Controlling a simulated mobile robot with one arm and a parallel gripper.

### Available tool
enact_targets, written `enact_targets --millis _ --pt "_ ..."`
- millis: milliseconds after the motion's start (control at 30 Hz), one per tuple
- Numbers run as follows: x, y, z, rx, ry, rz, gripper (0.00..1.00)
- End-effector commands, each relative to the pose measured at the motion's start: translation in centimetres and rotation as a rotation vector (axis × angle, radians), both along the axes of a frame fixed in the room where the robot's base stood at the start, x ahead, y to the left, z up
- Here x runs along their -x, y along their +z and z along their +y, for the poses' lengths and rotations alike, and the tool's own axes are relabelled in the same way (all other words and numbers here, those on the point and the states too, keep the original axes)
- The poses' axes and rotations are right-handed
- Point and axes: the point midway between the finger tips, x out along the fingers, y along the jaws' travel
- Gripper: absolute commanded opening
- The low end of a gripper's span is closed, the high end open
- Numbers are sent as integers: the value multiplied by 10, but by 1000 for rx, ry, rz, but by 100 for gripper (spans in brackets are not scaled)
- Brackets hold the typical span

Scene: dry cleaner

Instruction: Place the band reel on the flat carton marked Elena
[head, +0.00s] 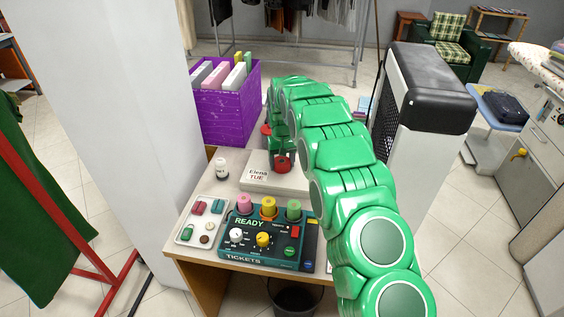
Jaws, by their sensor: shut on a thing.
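The flat white carton (259,184), marked Elena and TUE, lies on the counter behind the ticket machine. My green arm reaches over the counter from the right, and my gripper (281,150) points down at the carton's far part. It is shut on a small red and dark thing, which looks like the band reel (283,163). The reel is at or just above the carton's top; I cannot tell whether it touches. My arm and gripper hide the carton's right and far parts and much of the reel.
The ticket machine (247,258), with coloured rolls on top, stands in front of the carton. A purple box of files (229,117) stands behind. A black-topped white unit (420,120) is right.

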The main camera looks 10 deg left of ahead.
Motion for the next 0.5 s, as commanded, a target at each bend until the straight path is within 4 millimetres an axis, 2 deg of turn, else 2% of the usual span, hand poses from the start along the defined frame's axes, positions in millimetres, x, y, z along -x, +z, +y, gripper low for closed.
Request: enact_targets --millis 133,167,300,500 --pt "0 -3 0 0 0 0 36" --pt "0 -3 0 0 0 0 70" --pt "0 -2 0 0 0 0 92" --pt "0 -2 0 0 0 0 93"
